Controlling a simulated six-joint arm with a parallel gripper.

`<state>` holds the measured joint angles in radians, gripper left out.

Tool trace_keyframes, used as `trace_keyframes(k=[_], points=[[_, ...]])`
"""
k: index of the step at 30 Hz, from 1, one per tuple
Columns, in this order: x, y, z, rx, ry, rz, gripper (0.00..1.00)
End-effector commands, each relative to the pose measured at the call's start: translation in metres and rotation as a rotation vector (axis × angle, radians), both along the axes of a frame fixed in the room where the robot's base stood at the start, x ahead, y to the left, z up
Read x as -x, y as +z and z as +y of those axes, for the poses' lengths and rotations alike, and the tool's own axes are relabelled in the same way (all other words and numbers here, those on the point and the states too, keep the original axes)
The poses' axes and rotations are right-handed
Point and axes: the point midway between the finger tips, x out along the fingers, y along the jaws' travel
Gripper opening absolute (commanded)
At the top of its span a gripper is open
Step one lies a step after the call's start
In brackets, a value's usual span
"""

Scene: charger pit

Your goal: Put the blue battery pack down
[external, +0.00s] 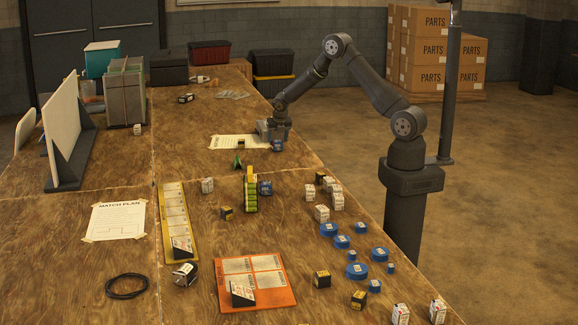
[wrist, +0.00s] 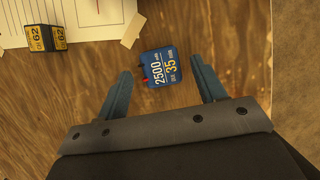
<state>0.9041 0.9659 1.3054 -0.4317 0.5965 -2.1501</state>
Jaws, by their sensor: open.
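The blue battery pack (wrist: 161,67), marked 2500 and 35, lies between the two fingers of my gripper (wrist: 162,72) in the wrist view. The fingers are open, with a gap of wood showing on each side of the pack. It appears to rest on the wooden table, just off the corner of a taped paper sheet. In the external view the pack (external: 277,146) shows at the front of my gripper (external: 272,133), near the table's right edge.
A black-and-yellow block (wrist: 46,38) sits on the paper sheet (wrist: 85,18). The yellow-and-green stack (external: 251,192), several white blocks (external: 322,213) and blue discs (external: 357,270) occupy the nearer table. Bare wood (external: 185,150) lies left of the sheet.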

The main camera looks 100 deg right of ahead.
Motion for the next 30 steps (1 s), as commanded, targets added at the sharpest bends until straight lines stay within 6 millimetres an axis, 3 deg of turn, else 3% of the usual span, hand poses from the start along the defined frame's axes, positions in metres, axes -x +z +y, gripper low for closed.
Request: trace_keyframes(k=[6, 14, 30], points=[[0.000, 0.043, 0.017, 0.001, -0.001, 0.000, 0.63], [0.000, 0.079, 0.032, 0.000, 0.000, 0.000, 0.63], [0.001, 0.086, 0.036, -0.002, -0.001, 0.003, 0.63]])
